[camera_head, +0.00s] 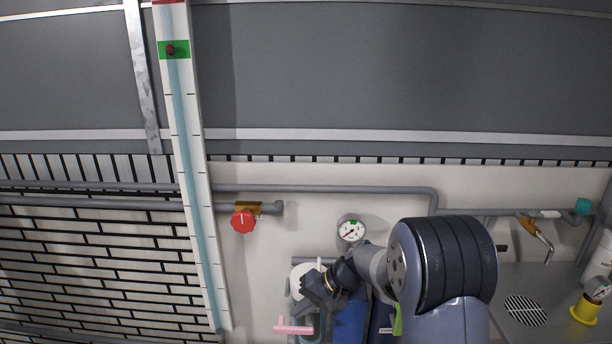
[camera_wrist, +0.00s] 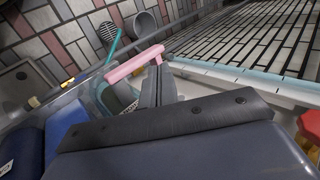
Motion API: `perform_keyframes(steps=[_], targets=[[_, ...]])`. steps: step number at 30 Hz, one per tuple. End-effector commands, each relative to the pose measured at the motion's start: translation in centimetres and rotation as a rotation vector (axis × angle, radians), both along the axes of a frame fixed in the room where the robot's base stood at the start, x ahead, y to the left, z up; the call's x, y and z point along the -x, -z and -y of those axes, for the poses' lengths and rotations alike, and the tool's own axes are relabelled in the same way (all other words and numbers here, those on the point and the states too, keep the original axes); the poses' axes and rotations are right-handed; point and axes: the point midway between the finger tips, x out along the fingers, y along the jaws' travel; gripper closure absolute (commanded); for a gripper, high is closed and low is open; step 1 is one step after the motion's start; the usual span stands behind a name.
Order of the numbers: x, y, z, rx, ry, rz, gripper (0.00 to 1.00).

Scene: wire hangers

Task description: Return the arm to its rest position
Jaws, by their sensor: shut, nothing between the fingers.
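My arm (camera_head: 440,265) reaches in from the lower right of the head view, bent toward the left. My gripper (camera_head: 308,300) is at its end, low in the picture, in front of a whitish round thing. In the wrist view my gripper (camera_wrist: 157,82) points away from the camera, its fingers together with nothing visible between them. A pink handle (camera_wrist: 134,64) lies just beyond the fingertips there; I cannot tell whether they touch. The pink handle also shows in the head view (camera_head: 293,330), below the gripper.
A red valve knob (camera_head: 243,221) and a round gauge (camera_head: 351,230) are on the wall pipes. A tall gauge tube (camera_head: 190,170) stands left. Blue containers (camera_head: 350,322) sit right of the gripper. A grey worktop (camera_head: 535,290) with a drain grille is at right.

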Motion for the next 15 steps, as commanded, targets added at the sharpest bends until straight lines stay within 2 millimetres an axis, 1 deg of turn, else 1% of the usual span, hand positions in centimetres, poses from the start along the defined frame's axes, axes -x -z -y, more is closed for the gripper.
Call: perform_keyframes(steps=[1,7,15], targets=[[0.0,0.4,0.5,-0.035,0.004,0.0,1.0],[0.1,0.0,1.4,-0.161,0.004,0.004,1.0],[0.1,-0.3,1.8,-0.232,0.0,0.008,1.0]])
